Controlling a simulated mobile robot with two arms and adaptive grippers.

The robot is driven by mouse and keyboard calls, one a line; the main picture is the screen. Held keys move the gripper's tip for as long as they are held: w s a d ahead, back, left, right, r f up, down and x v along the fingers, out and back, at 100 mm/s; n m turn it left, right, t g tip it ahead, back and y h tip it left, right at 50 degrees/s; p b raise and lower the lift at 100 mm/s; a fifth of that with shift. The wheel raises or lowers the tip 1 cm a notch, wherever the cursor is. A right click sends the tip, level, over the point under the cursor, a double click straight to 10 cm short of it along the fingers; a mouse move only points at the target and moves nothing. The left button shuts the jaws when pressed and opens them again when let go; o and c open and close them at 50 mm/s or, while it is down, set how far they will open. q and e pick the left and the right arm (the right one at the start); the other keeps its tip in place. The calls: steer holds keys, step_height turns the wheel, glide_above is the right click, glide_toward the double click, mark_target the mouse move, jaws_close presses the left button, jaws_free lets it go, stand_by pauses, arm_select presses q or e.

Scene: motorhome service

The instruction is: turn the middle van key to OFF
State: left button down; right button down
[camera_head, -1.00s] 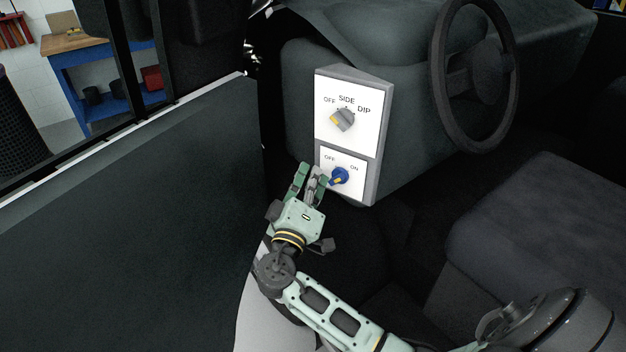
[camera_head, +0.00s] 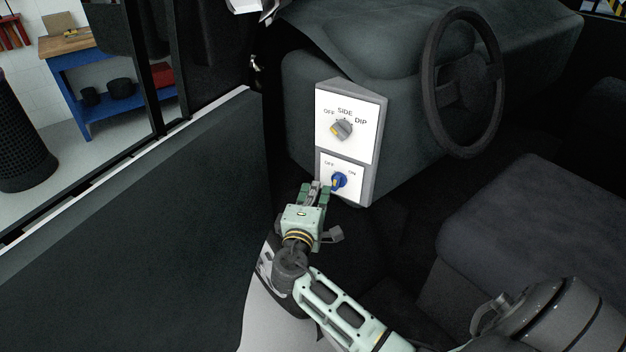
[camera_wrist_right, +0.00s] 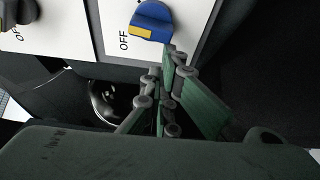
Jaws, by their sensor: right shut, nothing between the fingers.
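The blue key (camera_head: 339,181) with a yellow mark sits on the lower white panel (camera_head: 360,189), between the printed words OFF and ON. In the head view its handle stands nearly upright, yellow mark low and left. The right wrist view also shows the blue key (camera_wrist_right: 153,19), its yellow edge on the side of the OFF print. My right gripper (camera_head: 319,188) is shut and empty, just left of the key. Its fingers (camera_wrist_right: 166,75) are close to the key; I cannot tell whether they touch it. My left gripper is not in view.
A grey knob (camera_head: 342,130) marked OFF, SIDE and DIP sits on the panel above. The steering wheel (camera_head: 463,83) is at the upper right, the seat (camera_head: 530,230) at the right. The dark door panel (camera_head: 140,240) borders my right gripper's left side.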

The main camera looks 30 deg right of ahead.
steer(key=f+n+p, duration=0.1)
steer(key=n, duration=0.1)
steer(key=s+f+n+g+p, duration=0.1)
steer(key=p, duration=0.1)
steer(key=shift+s+d+n+y+p, duration=0.3)
steer(key=shift+d+n, duration=0.1)
steer(key=shift+s+f, duration=0.1)
stand_by(0.4)
stand_by(1.3)
